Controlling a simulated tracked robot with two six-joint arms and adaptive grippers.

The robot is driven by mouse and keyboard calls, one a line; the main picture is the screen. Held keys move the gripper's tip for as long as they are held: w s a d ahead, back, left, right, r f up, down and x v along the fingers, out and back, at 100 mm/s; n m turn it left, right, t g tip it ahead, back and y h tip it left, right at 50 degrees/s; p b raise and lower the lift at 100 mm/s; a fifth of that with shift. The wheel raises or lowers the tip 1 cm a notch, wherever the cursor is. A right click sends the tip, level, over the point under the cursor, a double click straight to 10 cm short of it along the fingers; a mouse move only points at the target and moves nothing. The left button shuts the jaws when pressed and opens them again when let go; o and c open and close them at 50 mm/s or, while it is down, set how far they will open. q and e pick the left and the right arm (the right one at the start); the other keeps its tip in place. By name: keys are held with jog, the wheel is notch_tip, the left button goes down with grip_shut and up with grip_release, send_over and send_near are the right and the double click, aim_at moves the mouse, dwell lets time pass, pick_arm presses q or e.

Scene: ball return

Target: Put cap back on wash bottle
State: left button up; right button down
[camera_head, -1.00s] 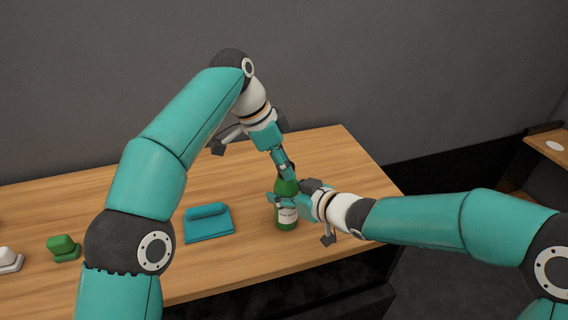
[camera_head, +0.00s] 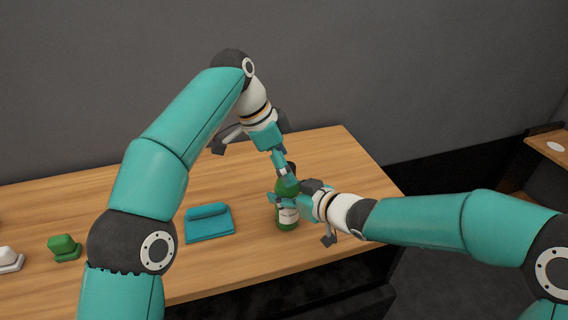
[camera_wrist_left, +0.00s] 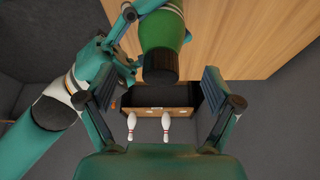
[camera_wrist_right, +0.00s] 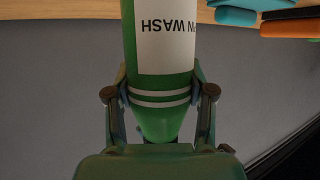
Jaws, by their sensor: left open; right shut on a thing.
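The green wash bottle (camera_head: 286,217) with a white label stands on the wooden table (camera_head: 330,160). My right gripper (camera_head: 290,201) is shut around its tapered upper part; the right wrist view shows the bottle (camera_wrist_right: 161,85) clasped between both fingers near its white rings. The black cap (camera_wrist_left: 160,66) sits at the top of the bottle in the left wrist view, in line with it; whether it is fully seated I cannot tell. My left gripper (camera_head: 284,173) is above the bottle, its fingers spread wide on either side of the cap in the left wrist view.
A green object (camera_head: 64,245) and a white one (camera_head: 9,259) are farther left. Two white pins (camera_wrist_left: 131,125) show beyond the table. The table behind the cloth is clear.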

pick_arm(q)
jog(key=shift+r, duration=0.15)
jog(key=shift+v, duration=1.1)
jog(key=shift+a+r, duration=0.25)
jog(key=shift+a, duration=0.1)
jog(key=s+a, duration=0.2)
jog(key=a, duration=0.9)
jog(key=shift+s+a, duration=0.25)
jog(key=shift+s, duration=0.05)
pick_arm(e)
jog(key=shift+c, duration=1.6)
grip_release()
jog(key=v, duration=1.2)
